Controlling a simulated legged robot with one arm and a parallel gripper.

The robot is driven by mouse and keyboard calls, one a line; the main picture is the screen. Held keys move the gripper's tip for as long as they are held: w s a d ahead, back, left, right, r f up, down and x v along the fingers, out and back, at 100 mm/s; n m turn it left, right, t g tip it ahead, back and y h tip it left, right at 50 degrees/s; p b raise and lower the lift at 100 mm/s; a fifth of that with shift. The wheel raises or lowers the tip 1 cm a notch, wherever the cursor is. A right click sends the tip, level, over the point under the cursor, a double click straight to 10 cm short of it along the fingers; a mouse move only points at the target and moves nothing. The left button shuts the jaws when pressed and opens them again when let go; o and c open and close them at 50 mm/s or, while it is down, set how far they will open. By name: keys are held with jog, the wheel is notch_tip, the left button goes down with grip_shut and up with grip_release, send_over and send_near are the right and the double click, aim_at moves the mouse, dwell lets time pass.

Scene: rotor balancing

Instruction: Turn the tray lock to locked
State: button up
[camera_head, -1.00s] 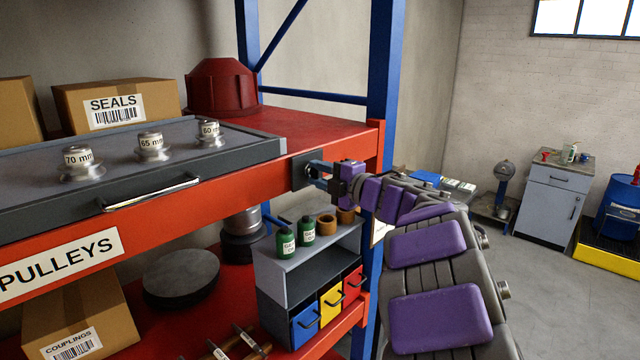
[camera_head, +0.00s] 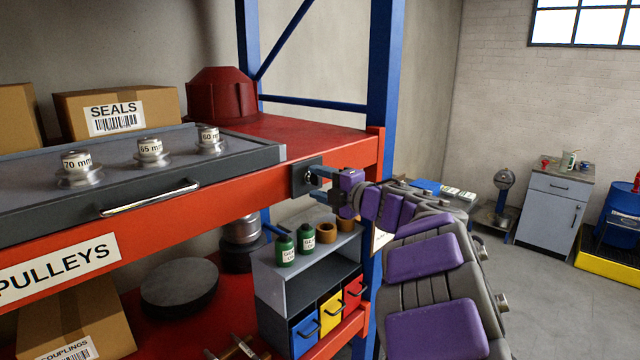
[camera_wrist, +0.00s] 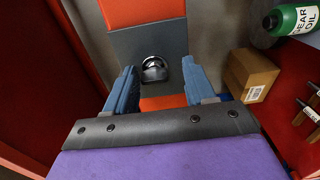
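The tray lock is a dark square plate (camera_head: 298,178) with a small round knob, set on the red shelf beam at the right end of the tray. In the wrist view, the shiny knob (camera_wrist: 154,70) sits on the grey plate. My gripper (camera_head: 322,178) is just right of the plate. In the wrist view, my gripper (camera_wrist: 158,74) is open, with one blue finger on each side of the knob and visible gaps. I cannot tell how deep the fingertips reach. The grey tray (camera_head: 240,153) lies on the shelf with its handle facing front.
Pulleys marked 70 mm (camera_head: 77,170), 65 mm (camera_head: 150,153) and 60 mm (camera_head: 208,141) stand on the tray. A blue upright (camera_head: 383,80) rises just behind my gripper. Green bottles (camera_head: 285,248) and a small drawer unit (camera_head: 285,280) stand on the shelf below.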

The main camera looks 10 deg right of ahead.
jog(key=shift+r, duration=0.15)
jog(key=shift+s+d, duration=0.45)
jog(key=v, duration=1.6)
jog(key=shift+f+p, duration=0.2)
jog(key=shift+p, duration=0.2)
jog(key=shift+d, duration=0.1)
